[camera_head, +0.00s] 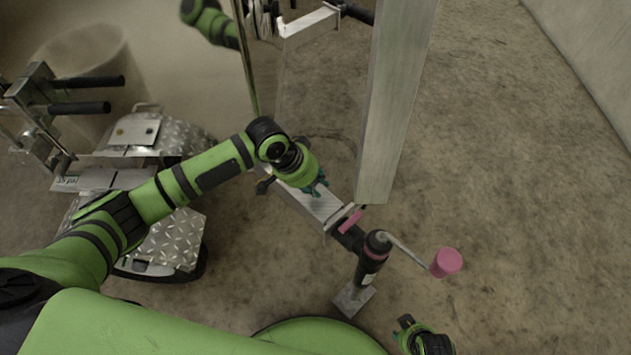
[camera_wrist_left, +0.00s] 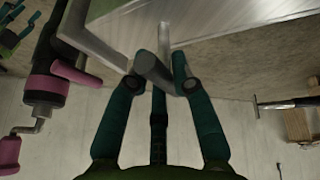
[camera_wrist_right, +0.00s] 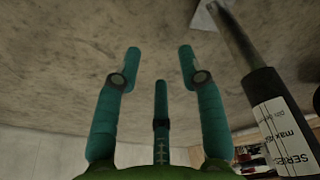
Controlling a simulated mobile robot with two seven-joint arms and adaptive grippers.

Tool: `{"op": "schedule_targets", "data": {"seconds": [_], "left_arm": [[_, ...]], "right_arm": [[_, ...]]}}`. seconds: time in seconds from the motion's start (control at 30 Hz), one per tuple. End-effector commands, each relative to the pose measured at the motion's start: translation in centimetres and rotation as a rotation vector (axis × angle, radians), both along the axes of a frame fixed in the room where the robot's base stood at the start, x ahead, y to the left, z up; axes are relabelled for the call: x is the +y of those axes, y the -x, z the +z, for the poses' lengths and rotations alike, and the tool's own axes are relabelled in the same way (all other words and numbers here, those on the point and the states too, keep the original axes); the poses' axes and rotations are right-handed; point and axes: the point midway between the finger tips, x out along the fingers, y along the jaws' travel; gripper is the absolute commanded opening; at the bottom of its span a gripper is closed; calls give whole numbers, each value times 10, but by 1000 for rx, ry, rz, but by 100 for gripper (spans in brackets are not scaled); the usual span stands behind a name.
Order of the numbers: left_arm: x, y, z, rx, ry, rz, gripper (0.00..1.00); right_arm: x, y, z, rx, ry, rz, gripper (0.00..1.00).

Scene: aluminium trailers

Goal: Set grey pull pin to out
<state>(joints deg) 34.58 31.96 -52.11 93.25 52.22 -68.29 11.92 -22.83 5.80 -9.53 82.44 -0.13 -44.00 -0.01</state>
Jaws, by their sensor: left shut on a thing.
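The grey pull pin (camera_wrist_left: 152,68) shows in the left wrist view as a short grey cylinder with a thinner pale rod beyond it, at the edge of a metal trailer beam (camera_wrist_left: 215,22). My left gripper (camera_wrist_left: 160,68) is shut on it, one fingertip on each side. In the head view my left gripper (camera_head: 319,188) is at the end of the pale trailer beam, and the pin is hidden there. My right gripper (camera_wrist_right: 160,58) is open and empty in the right wrist view; it is low in the head view (camera_head: 405,322).
A jack (camera_head: 371,262) with a pink crank knob (camera_head: 446,262) stands right of my left gripper, beside a pink handle (camera_head: 350,222). An upright aluminium panel (camera_head: 395,110) rises behind. Diamond-plate equipment (camera_head: 170,243) is at the left. The floor at right is clear.

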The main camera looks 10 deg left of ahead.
Motion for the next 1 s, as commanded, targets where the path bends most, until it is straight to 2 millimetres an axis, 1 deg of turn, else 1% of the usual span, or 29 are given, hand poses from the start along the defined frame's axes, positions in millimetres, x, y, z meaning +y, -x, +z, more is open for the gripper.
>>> {"op": "schedule_targets", "data": {"seconds": [0.03, 0.3, 0.5, 0.8, 0.83, 0.9, 1.0], "left_arm": [[0, 0, 9, 2, -1, 1, 0], [0, 1, 25, 4, 0, 2, 0], [0, 1, 28, 4, 0, 1, 0], [0, 0, 29, 2, 1, 1, 0], [0, 0, 29, 1, 1, 1, 28], [0, 0, 29, 1, 1, 1, 50], [0, 0, 29, 0, 0, 1, 50]], "right_arm": [[-1, -1, 2, -12, 1, 4, 40], [-6, -6, -11, -94, -5, 19, 40], [-8, -6, -15, -124, -7, 24, 40], [-8, -7, -16, -128, -8, 25, 40], [-8, -7, -16, -127, -8, 25, 40], [-8, -7, -16, -127, -8, 25, 40], [-8, -7, -16, -127, -8, 25, 40]]}}
